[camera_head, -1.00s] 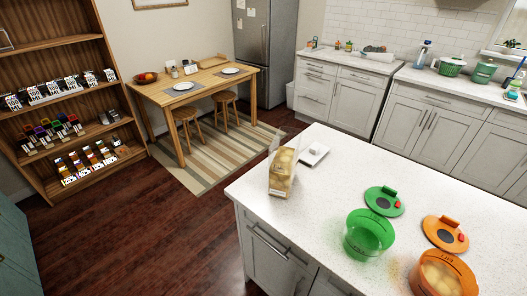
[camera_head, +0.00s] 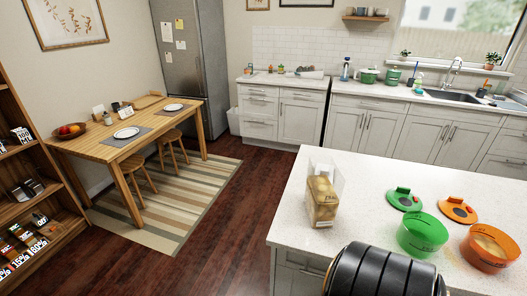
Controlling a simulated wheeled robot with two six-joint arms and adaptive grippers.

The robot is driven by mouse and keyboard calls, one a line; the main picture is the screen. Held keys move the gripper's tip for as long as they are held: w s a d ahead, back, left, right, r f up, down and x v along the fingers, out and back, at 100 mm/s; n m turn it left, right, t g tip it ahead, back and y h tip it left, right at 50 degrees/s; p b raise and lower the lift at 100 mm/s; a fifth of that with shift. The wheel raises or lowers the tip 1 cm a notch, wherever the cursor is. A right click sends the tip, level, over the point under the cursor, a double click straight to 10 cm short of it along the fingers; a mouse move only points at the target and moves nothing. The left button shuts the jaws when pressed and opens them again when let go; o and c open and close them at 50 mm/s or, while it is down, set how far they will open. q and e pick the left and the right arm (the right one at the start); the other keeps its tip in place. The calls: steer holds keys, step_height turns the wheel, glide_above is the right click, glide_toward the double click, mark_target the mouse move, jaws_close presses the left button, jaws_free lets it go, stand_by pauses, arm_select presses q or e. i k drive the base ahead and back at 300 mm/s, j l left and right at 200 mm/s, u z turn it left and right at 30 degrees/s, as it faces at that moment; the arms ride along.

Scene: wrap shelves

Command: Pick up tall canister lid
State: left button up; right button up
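Two round canister lids lie flat on the white island counter. One is a green lid (camera_head: 404,199), behind the open green canister (camera_head: 422,236). The other is an orange lid (camera_head: 458,210), behind the open orange canister (camera_head: 490,248), which has pale contents. I cannot tell from the view which lid belongs to the tall canister. A black ribbed part of my own arm shows at the bottom, in front of the counter. Neither gripper's fingers can be seen.
A clear-topped bag of tan food (camera_head: 323,201) stands on the island counter (camera_head: 375,185), left of the lids. A dining table (camera_head: 105,150) with stools stands at the left. Dark floor lies open between table and island.

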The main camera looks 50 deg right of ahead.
mark_target(324, 186)
steer(key=i+j+z, duration=0.25)
steer(key=i, duration=0.25)
steer(key=i+j+z, duration=0.25)
steer(key=i, duration=0.25)
steer(key=i+z, duration=0.15)
steer(key=z, duration=0.3)
steer(key=i+z, duration=0.15)
steer(key=z, duration=0.25)
steer(key=i+z, duration=0.15)
steer(key=z, duration=0.3)
steer(key=i+j+z, duration=0.1)
steer(key=z, duration=0.35)
steer(key=i+j+z, duration=0.1)
steer(key=z, duration=0.35)
steer(key=i+j+z, duration=0.1)
steer(key=j+z, duration=0.15)
steer(key=z, duration=0.15)
